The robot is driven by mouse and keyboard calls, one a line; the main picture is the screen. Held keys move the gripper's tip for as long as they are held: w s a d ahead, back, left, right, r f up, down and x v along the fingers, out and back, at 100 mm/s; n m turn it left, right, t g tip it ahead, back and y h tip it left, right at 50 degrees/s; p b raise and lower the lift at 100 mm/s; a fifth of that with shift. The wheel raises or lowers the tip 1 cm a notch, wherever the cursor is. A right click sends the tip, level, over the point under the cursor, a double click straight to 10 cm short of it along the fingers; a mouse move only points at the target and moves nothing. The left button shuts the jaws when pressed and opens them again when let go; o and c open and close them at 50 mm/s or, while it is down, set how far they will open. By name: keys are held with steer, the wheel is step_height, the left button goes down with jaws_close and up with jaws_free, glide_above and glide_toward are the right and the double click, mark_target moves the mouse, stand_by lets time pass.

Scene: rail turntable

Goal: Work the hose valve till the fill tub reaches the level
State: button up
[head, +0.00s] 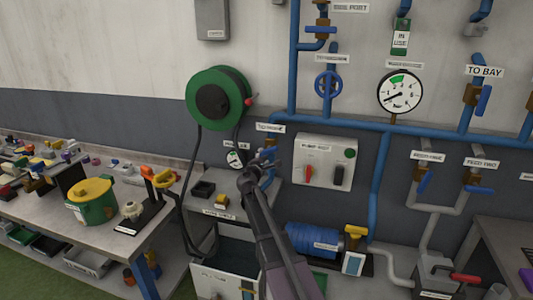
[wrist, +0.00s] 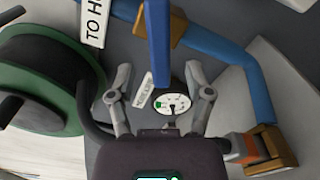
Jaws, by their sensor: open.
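The hose valve, under a "TO HOSE" sign, has a blue lever (head: 269,147) on the blue pipe; my arm partly covers it. In the wrist view the blue lever (wrist: 159,45) hangs from the top, its lower end between my fingertips. My gripper (head: 247,172) is open, its fingers apart on either side of the lever; neither visibly touches it. The wrist view also shows my gripper (wrist: 159,72). The fill tub (head: 204,286) stands low at the bottom of the head view, dark inside. My arm and the frame edge hide part of it; its level is unclear.
A green hose reel (head: 218,98) hangs left of the valve, its dark hose running down to the tub. A small gauge (wrist: 172,103) sits behind my fingers. A pump box (head: 325,163) is close on the right. A cluttered bench (head: 165,215) stands left.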

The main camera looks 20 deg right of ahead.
mark_target(266, 153)
steer(key=shift+x, duration=2.35)
jaws_close()
